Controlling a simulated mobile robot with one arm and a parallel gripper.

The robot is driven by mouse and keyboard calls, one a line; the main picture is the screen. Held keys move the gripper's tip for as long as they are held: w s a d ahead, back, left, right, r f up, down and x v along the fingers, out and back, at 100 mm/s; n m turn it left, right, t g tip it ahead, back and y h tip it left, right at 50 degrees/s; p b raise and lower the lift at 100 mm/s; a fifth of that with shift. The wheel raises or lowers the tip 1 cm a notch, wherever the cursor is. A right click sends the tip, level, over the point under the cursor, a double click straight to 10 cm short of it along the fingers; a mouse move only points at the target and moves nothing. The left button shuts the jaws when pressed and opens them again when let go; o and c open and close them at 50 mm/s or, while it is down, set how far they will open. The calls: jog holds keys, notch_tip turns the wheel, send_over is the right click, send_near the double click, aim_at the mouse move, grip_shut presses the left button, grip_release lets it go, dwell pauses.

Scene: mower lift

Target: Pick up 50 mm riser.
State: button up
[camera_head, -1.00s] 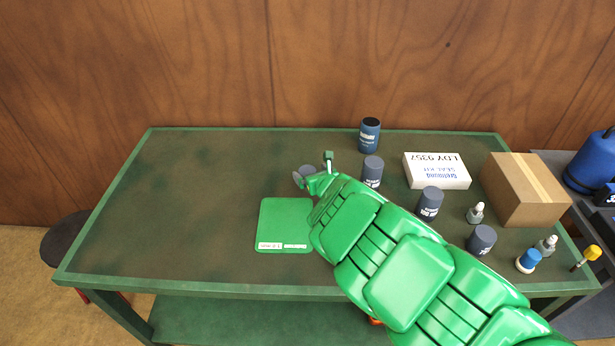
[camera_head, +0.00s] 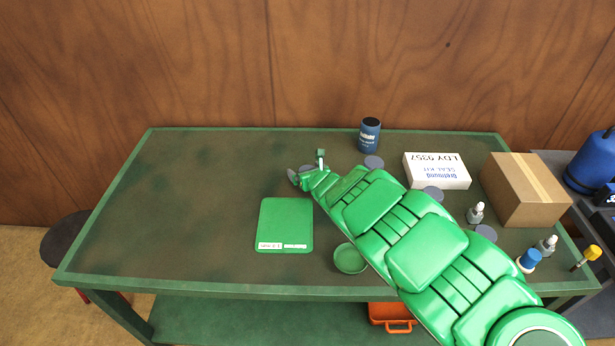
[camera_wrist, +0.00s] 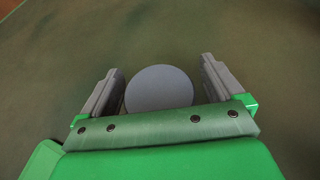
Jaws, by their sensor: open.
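In the wrist view a grey riser (camera_wrist: 159,88) shows as a round flat top between the two fingers of my gripper (camera_wrist: 161,68). The fingers are open, one on each side, with a narrow gap to its edge at the right. No label shows on it, so its size cannot be read. In the head view my gripper (camera_head: 305,175) is over the table's middle, and most of that riser is hidden there. Similar grey risers show as tops behind my arm: one at the back (camera_head: 374,161), one midway (camera_head: 433,193), one nearer the front (camera_head: 486,232).
A green mat (camera_head: 285,222) lies front-left of my gripper and a green dish (camera_head: 349,258) beside my arm. A blue can (camera_head: 369,135), white box (camera_head: 437,171), cardboard box (camera_head: 527,189) and small bottles (camera_head: 475,213) stand to the right. The table's left half is clear.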

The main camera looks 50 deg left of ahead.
aim_at(305, 168)
jog(key=shift+c, duration=0.3)
jog(key=c, duration=1.1)
jog(key=shift+r, duration=0.15)
jog(key=shift+s+d+r, duration=0.1)
jog(key=shift+r, duration=1.6)
jog(key=shift+s+d+r, duration=0.4)
jog(key=shift+d+r, duration=0.2)
jog(key=shift+r, duration=0.25)
jog(key=shift+s+d+r, duration=1.15)
jog(key=shift+d+r, duration=0.15)
jog(key=shift+d, duration=0.4)
jog(key=shift+s+d+r, duration=1.15)
jog(key=shift+d+r, duration=0.15)
jog(key=shift+d, duration=0.35)
jog(key=shift+s+d+r, duration=1.15)
jog(key=shift+d+r, duration=0.15)
jog(key=shift+d, duration=0.4)
